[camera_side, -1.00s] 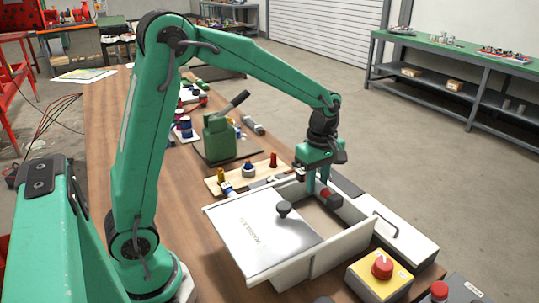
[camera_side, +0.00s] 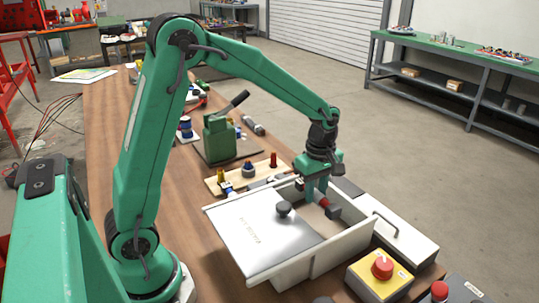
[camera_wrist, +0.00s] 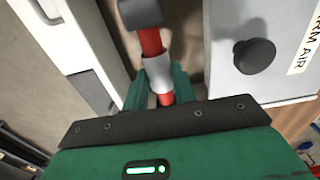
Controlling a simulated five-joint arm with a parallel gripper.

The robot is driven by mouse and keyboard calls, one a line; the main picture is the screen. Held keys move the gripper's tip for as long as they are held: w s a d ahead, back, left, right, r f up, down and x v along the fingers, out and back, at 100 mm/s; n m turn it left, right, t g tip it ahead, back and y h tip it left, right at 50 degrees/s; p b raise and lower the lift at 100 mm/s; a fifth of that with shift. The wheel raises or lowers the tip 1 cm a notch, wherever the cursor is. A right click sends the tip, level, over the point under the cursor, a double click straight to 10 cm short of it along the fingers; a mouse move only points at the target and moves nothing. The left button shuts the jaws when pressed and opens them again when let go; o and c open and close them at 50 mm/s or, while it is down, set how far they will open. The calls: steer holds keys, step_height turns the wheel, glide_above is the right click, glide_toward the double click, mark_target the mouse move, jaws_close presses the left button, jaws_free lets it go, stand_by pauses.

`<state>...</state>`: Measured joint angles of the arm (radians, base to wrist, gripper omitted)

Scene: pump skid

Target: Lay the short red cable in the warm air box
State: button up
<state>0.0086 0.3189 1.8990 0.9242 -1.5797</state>
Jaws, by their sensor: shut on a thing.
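The warm air box (camera_side: 322,262) is a pale open-topped box on the bench. Its lid (camera_side: 255,232) with a black knob covers the left part, leaving the right part open. In the wrist view the lid (camera_wrist: 290,75) shows part of its lettering, "RM AIR". My gripper (camera_side: 317,197) points down into the open part. It is shut on the short red cable (camera_wrist: 151,42), which has a light sleeve and a dark end piece. The cable's dark end (camera_side: 333,212) sticks out toward the box's near right wall. I cannot tell whether the cable touches the floor of the box.
A white unit with a dark handle (camera_side: 387,224) stands close along the box's right side. A yellow box with a red knob (camera_side: 381,277) stands at the front right. A board with coloured pegs (camera_side: 230,178) and a green hand pump (camera_side: 218,138) stand behind the box.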

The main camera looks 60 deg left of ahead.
mark_target(312, 224)
steer(key=shift+f, duration=4)
stand_by(0.3)
steer(key=o, duration=0.9)
steer(key=shift+o, duration=0.2)
steer(key=shift+r, duration=0.1)
step_height(312, 224, up, 7)
steer(key=shift+r, duration=0.35)
